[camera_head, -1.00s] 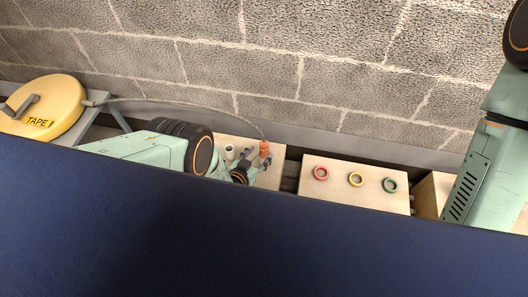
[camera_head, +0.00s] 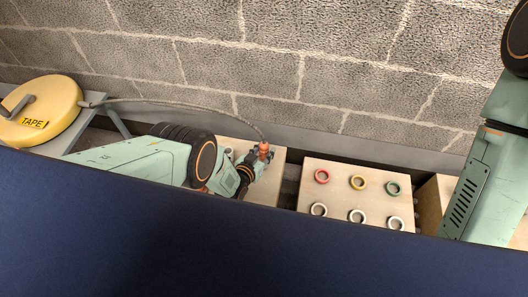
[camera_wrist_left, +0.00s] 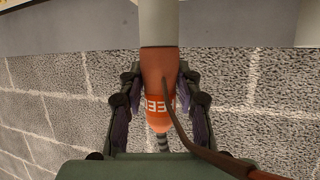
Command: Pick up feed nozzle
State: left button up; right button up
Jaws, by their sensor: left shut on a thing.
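The orange feed nozzle (camera_head: 264,151) is at the back of a light wooden box top, at the end of a thin cable from the yellow tape reel (camera_head: 42,112). My left gripper (camera_head: 258,158) is at the nozzle. In the left wrist view the nozzle (camera_wrist_left: 158,85) is between the two fingers of my left gripper (camera_wrist_left: 158,95), which are shut on it. Part of its white lettering shows. A pale cylinder (camera_wrist_left: 158,22) meets the nozzle's end in that view; I cannot tell whether they are joined. My right gripper is out of view.
A wooden box (camera_head: 340,190) to the right bears red, yellow and green rings at the back and several white rings in front. A block wall (camera_head: 300,60) stands behind. A dark blue surface (camera_head: 250,250) fills the foreground. The cable (camera_wrist_left: 200,140) crosses the wrist view.

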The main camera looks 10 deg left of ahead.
pick_arm(q)
grip_shut()
jog(key=shift+r, duration=0.1)
